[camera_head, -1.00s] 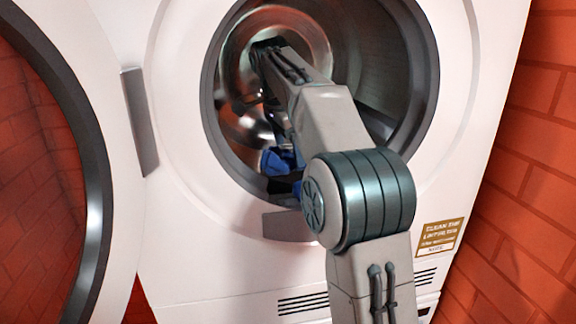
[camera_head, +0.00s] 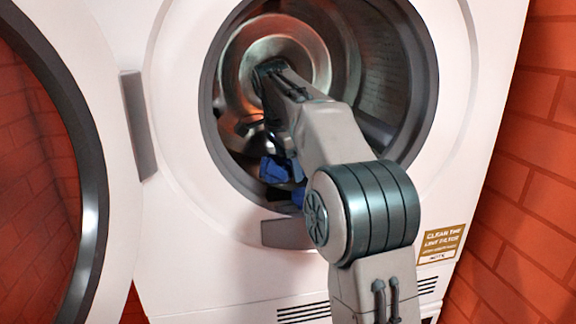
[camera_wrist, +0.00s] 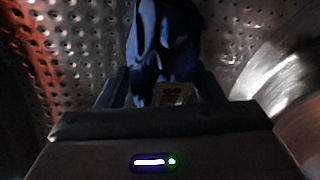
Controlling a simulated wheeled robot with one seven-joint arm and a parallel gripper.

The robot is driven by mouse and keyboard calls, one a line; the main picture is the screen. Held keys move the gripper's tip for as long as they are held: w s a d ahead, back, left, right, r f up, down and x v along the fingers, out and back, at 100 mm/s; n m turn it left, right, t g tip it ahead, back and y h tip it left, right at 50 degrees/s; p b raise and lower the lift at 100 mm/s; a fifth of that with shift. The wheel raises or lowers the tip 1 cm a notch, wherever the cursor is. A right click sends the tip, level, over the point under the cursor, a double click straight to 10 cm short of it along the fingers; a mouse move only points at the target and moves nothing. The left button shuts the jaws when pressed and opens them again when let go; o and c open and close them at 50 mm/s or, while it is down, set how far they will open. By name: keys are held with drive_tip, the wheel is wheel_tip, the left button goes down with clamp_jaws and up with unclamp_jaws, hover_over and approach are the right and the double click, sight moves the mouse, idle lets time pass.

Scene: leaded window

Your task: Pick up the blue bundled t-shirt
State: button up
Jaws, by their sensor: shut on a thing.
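The blue bundled t-shirt (camera_head: 280,170) is inside the drum of the white dryer, low behind my arm in the head view. My arm covers part of it. In the wrist view the blue t-shirt (camera_wrist: 163,45) is crumpled between the two fingers of my gripper (camera_wrist: 163,88), with a pale lettered tag at its base. My gripper is shut on it. The head view does not show the fingertips clearly.
The dryer's round opening rim (camera_head: 433,95) surrounds my arm closely. The open round door (camera_head: 97,190) stands at the left. A brick wall (camera_head: 525,150) is at the right. The perforated metal drum wall (camera_wrist: 80,55) lies behind the t-shirt.

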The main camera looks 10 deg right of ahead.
drive_tip(key=shift+r+p, duration=1.35)
drive_tip(key=shift+r, duration=0.1)
drive_tip(key=shift+f+t+b, duration=0.3)
drive_tip(key=shift+f+b, duration=0.05)
drive_tip(key=shift+b, duration=0.45)
drive_tip(key=b, duration=0.1)
drive_tip(key=t+b, duration=0.1)
drive_tip(key=b, duration=0.1)
drive_tip(key=shift+s+f+b, duration=0.2)
drive_tip(key=shift+s+b, duration=0.1)
drive_tip(key=t+b, duration=0.2)
drive_tip(key=b, duration=0.2)
drive_tip(key=s+t+b, duration=0.1)
drive_tip(key=b, duration=0.4)
drive_tip(key=shift+s+m+t, duration=0.15)
drive_tip(key=shift+m+t, duration=0.15)
drive_tip(key=shift+t, duration=0.1)
drive_tip(key=shift+b, duration=0.35)
